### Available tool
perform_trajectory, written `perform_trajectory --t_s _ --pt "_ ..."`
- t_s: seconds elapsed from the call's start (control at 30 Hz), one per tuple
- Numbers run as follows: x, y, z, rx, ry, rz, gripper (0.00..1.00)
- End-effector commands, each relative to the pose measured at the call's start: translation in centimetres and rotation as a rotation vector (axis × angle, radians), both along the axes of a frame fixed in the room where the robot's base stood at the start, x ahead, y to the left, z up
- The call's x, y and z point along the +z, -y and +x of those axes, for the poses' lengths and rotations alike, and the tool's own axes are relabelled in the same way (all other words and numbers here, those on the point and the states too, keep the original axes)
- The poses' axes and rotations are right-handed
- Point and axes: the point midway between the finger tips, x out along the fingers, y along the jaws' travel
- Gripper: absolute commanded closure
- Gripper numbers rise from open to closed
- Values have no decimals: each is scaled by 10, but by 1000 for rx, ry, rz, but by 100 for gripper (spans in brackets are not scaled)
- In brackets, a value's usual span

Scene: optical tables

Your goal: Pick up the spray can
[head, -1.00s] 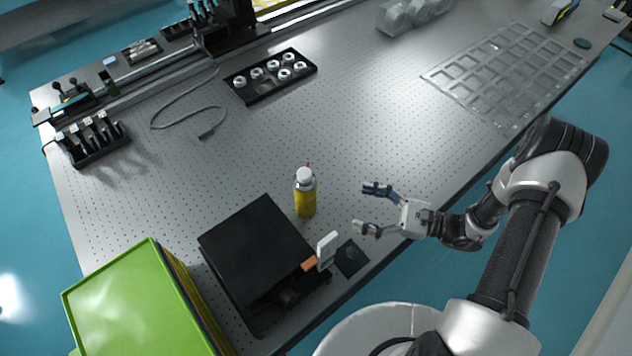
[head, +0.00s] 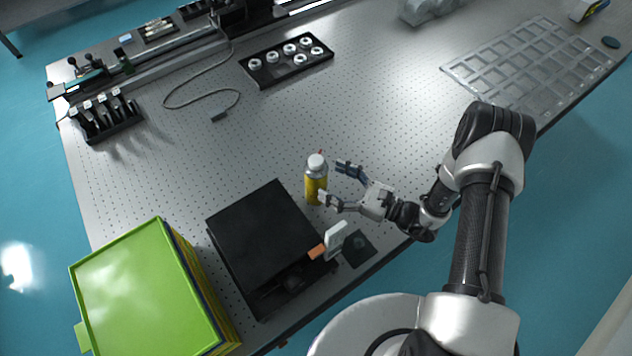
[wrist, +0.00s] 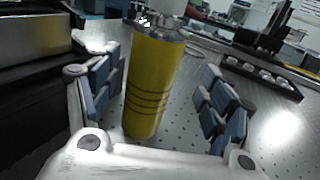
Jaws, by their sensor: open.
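The spray can (head: 315,186) is yellow with a silver-white top and stands upright on the perforated table, just behind the black box. In the wrist view the can (wrist: 152,85) stands between my two blue-padded fingers, nearer the left one, with a gap to the right one. My gripper (head: 335,184) is open and comes at the can from the right in the head view. The near finger overlaps the can's lower right edge there. I cannot tell whether either finger touches it.
A black box device (head: 262,235) stands close in front of the can. A green-topped stack (head: 145,290) is at the lower left. A black tray (head: 262,72) of white rings lies behind.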

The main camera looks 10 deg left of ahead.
Motion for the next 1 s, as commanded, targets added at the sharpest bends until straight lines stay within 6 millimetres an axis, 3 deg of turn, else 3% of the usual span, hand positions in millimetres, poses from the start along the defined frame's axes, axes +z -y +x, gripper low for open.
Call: perform_trajectory --t_s 0.33,0.67,1.0 --pt "1 -45 3 4 2 0 26" --pt "1 -52 5 0 0 0 26" --pt "1 -52 5 0 0 0 49"
